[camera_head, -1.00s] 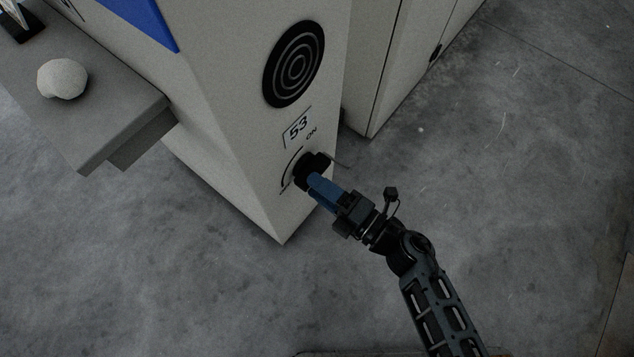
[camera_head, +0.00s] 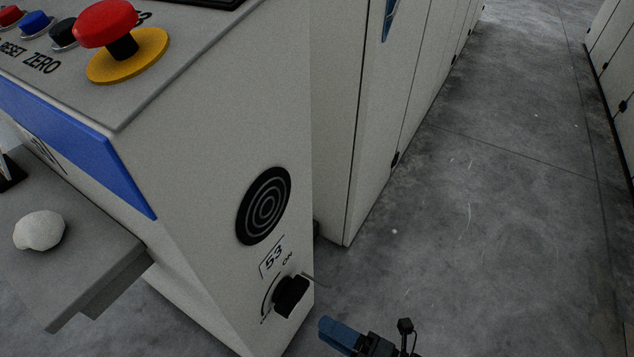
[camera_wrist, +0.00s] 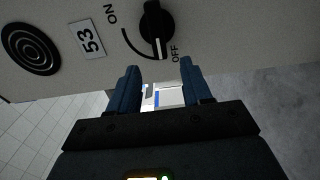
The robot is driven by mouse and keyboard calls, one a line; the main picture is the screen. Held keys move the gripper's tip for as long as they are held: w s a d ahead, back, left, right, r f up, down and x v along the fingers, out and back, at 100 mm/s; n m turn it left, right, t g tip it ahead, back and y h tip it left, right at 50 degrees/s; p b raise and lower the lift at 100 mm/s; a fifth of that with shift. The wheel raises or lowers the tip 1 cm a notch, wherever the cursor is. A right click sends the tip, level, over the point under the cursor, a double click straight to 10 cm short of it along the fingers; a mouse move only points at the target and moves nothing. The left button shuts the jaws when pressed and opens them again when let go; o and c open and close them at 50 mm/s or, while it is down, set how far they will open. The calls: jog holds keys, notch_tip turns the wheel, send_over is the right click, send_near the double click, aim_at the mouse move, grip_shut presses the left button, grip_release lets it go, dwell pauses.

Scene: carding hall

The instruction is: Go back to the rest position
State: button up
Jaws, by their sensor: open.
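My gripper (camera_head: 338,335) is at the bottom of the head view, with its blue fingers beside the lower front of the machine. It is open and empty, apart from the black rotary knob (camera_head: 291,295). In the wrist view the two blue fingers (camera_wrist: 160,88) are spread. The knob (camera_wrist: 156,24) is beyond them, and its white mark is at the OFF end of the printed arc. Most of my arm is below the head view's edge.
The machine cabinet (camera_head: 200,180) carries a label 53, a round grille (camera_head: 264,206) and a red button (camera_head: 106,24) on top. A grey shelf (camera_head: 100,260) with a pale lump (camera_head: 39,230) juts out at left. Bare floor (camera_head: 490,230) lies open at right.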

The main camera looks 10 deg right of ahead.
jog(key=s+d+r+m+t+h, duration=0.2)
jog(key=s+d+r+m+h, duration=0.55)
jog(key=s+r+m, duration=0.55)
jog(key=s+d+r+m+t+h, duration=0.2)
jog(key=s+d+r+m+h, duration=0.65)
jog(key=m, duration=0.65)
notch_tip(320, 180, up, 28)
jog(key=s+y+p, duration=0.1)
jog(key=s+p, duration=0.1)
jog(key=p, duration=2.5)
jog(key=shift+a+r+m+y, duration=0.15)
jog(key=shift+a+m+y, duration=0.15)
jog(key=shift+y, duration=0.1)
jog(key=shift+c, duration=0.6)
